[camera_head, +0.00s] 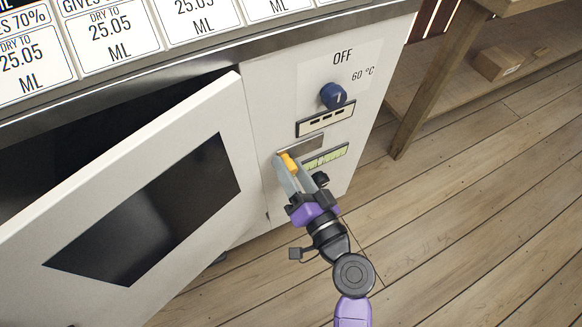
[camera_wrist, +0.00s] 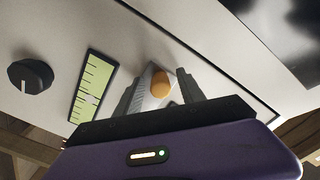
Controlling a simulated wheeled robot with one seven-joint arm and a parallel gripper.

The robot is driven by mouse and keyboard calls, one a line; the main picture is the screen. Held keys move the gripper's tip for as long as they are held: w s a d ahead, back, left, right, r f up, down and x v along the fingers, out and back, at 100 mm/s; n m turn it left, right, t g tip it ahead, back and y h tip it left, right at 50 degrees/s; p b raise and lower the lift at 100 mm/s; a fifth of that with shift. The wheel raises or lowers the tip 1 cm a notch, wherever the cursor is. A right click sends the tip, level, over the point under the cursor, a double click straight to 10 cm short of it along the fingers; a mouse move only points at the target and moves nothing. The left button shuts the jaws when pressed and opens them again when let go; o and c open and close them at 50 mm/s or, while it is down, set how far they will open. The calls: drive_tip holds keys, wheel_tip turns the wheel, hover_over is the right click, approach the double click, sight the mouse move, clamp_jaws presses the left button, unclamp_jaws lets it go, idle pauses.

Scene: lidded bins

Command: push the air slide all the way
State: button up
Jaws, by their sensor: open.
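The air slide shows as an orange knob (camera_head: 289,162) at the left end of a short grey metal strip (camera_head: 305,145) on the oven's front panel. My gripper (camera_head: 286,170) reaches up to it with its fingers at the knob. In the wrist view the orange knob (camera_wrist: 161,85) sits in the gap between the fingertips of my open gripper (camera_wrist: 158,92). I cannot tell whether a finger touches it. The fingers and wrist hide part of the strip and the panel beside it.
A blue knob (camera_head: 333,95) and a dashed vent plate (camera_head: 325,120) are above the strip. A green scale (camera_head: 326,157) and a black knob (camera_wrist: 30,76) are close by. The oven door (camera_head: 130,190) stands open at left. Wooden floor (camera_head: 470,210) is clear at right.

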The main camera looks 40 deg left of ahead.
sight(321, 142)
clamp_jaws()
drive_tip(key=w+d+b, duration=0.1)
drive_tip(key=w, duration=0.2)
drive_tip(key=w+d+b, duration=0.1)
drive_tip(key=w+b, duration=0.1)
drive_tip(key=w, duration=0.1)
drive_tip(key=w+d+b, duration=0.1)
drive_tip(key=w, duration=0.1)
drive_tip(key=shift+w+d, duration=0.3)
drive_tip(key=shift+w, duration=0.1)
unclamp_jaws()
drive_tip(key=shift+d, duration=0.15)
drive_tip(key=p+v, duration=0.1)
drive_tip(key=v, duration=0.6)
drive_tip(key=shift+s+d, duration=0.2)
drive_tip(key=shift+d, duration=0.05)
